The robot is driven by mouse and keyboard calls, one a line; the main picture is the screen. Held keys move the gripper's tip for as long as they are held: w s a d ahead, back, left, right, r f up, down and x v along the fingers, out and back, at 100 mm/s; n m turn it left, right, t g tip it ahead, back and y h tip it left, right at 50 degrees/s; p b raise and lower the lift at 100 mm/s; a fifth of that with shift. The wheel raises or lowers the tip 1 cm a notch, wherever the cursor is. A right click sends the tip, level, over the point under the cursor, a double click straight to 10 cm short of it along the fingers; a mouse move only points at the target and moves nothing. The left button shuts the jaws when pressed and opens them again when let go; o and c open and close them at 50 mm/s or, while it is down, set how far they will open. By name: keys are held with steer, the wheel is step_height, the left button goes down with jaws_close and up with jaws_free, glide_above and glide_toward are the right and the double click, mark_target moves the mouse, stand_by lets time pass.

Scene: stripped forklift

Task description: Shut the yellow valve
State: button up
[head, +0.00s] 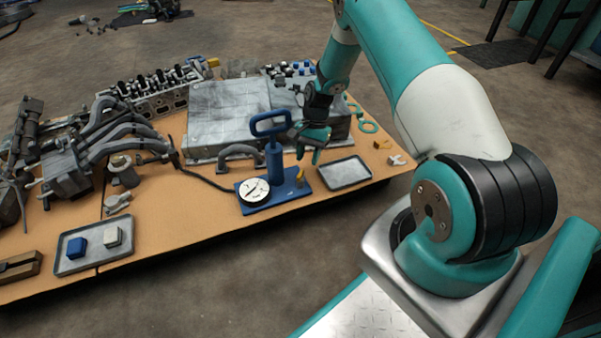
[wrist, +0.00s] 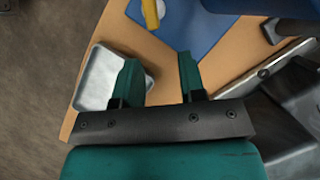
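The yellow valve (head: 300,176) is a small lever on a post at the right end of the blue base of a hand pump (head: 275,163). In the wrist view the yellow valve (wrist: 151,13) shows at the top edge, partly cut off, over the blue base (wrist: 183,28). My gripper (head: 309,156) is above the table, just above and slightly right of the valve, apart from it. In the wrist view my gripper (wrist: 158,75) is open, with nothing between its two fingers.
The pump's round gauge (head: 254,191) and tall blue handle (head: 271,123) stand left of the valve. An empty grey tray (head: 345,173) lies to the right. Behind is a large grey metal block (head: 228,112). Another tray (head: 72,266) holds two blocks at the front left.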

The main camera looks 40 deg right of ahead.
mark_target(301, 172)
steer(key=a, duration=0.1)
steer(key=s+a+b, duration=0.1)
steer(key=a, duration=0.1)
steer(key=s+a, duration=0.1)
steer(key=shift+s+a+f+b, duration=0.15)
steer(key=shift+s+a+b, duration=0.05)
steer(key=shift+s+b, duration=0.1)
steer(key=shift+f+b, duration=0.45)
steer(key=shift+b, duration=0.1)
jaws_close()
